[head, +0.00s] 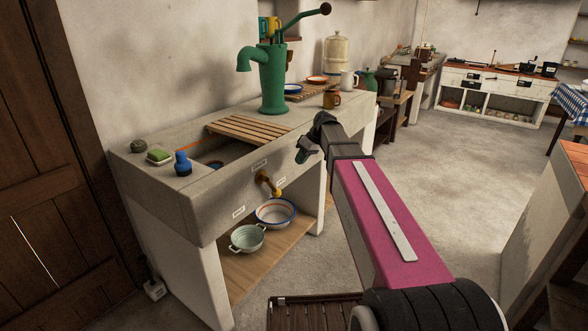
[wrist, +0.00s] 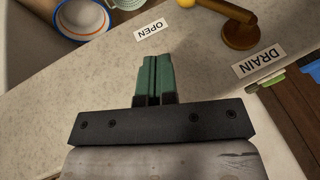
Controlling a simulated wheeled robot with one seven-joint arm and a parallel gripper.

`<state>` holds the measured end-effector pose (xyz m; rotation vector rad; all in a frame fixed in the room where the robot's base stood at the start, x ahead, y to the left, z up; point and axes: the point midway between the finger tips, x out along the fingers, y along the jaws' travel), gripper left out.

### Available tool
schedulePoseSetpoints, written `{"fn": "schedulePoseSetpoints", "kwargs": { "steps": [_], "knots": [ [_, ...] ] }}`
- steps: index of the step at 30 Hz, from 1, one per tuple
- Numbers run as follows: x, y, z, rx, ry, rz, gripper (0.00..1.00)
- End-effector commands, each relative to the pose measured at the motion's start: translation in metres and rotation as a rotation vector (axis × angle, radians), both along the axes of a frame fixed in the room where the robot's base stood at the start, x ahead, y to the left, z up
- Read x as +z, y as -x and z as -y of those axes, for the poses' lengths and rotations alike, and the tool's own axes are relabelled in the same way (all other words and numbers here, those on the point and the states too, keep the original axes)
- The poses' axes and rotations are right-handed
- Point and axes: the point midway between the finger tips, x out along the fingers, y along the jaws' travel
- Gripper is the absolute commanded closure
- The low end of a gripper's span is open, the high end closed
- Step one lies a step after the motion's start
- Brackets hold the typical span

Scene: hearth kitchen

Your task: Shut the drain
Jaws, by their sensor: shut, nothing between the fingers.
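The drain lever (head: 265,183) is a brass handle with a yellow knob (head: 277,193) on the front face of the stone sink (head: 180,205). It slants down and to the right in the head view, toward a small label (head: 281,183). In the wrist view, upside down, the brass lever (wrist: 240,33) lies between the OPEN label (wrist: 151,28) and the DRAIN label (wrist: 258,62); its knob tip (wrist: 186,3) is at the top edge. My gripper (head: 303,152) is shut and empty, in front of the sink to the right of the lever, apart from it. Its green fingers (wrist: 154,62) are pressed together.
Another label (head: 239,212), unreadable, is left of the lever. Bowls (head: 275,212) stand on the shelf below. Open floor (head: 460,165) lies to the right.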

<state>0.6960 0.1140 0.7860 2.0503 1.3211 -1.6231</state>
Motion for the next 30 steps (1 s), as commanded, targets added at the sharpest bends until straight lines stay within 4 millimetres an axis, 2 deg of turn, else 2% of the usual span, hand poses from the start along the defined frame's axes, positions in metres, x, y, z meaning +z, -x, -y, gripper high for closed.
{"fn": "schedulePoseSetpoints", "kwargs": {
  "steps": [15,21,30],
  "knots": [
    [-0.079,0.004,-0.048,0.001,0.000,-0.001,1.00],
    [-0.088,0.020,-0.065,-0.001,0.001,0.000,1.00],
    [-0.093,0.025,-0.071,-0.001,0.001,0.000,1.00]
  ]
}}
